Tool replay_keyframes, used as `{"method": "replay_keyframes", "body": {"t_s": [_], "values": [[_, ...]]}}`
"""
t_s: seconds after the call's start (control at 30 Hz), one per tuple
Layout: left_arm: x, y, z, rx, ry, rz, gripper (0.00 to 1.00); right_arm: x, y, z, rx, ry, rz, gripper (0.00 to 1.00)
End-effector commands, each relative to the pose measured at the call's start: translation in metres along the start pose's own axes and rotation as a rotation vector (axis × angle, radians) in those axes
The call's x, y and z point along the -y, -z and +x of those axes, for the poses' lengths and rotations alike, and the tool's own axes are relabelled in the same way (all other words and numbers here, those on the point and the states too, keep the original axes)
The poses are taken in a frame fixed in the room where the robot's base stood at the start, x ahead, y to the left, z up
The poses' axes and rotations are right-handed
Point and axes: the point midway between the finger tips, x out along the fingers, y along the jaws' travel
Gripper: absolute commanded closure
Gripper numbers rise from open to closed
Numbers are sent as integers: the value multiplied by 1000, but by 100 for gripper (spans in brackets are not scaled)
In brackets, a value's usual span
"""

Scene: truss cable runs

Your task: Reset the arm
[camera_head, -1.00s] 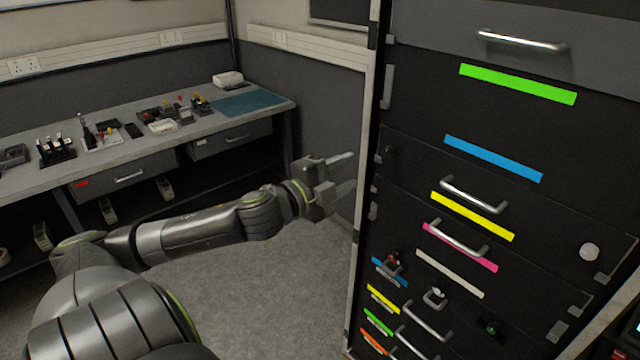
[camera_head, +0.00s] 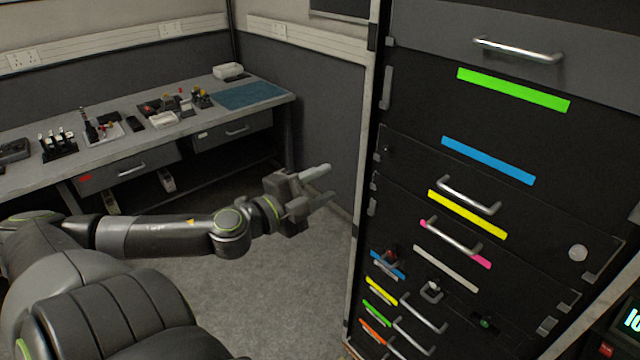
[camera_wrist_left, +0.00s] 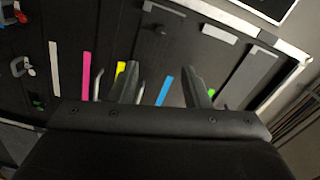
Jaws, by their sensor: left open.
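My left arm comes in from the left in the head view. Its gripper (camera_head: 322,186) is open and empty, in free air left of the black cabinet (camera_head: 480,130), apart from it. In the left wrist view the two fingers of the left gripper (camera_wrist_left: 168,85) stand apart with nothing between them, and the cabinet front (camera_wrist_left: 225,75) with its coloured strips lies beyond. My right gripper does not show in either view.
The cabinet has metal handles (camera_head: 468,194), coloured strips and a pale round knob (camera_head: 578,253). A workbench (camera_head: 150,150) with tools and a blue mat (camera_head: 248,95) stands at the back left. The floor (camera_head: 270,290) between is clear.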

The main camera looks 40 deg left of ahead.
Motion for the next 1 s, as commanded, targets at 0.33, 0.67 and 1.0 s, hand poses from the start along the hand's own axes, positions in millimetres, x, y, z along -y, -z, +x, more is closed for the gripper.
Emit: {"method": "replay_keyframes", "body": {"t_s": [0.33,0.67,1.0], "values": [[0,0,0,0,0,0,57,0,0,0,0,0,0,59],[-41,-76,7,182,-33,-76,57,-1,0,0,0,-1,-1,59],[-216,-232,-47,630,-196,-357,57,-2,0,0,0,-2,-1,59]]}}
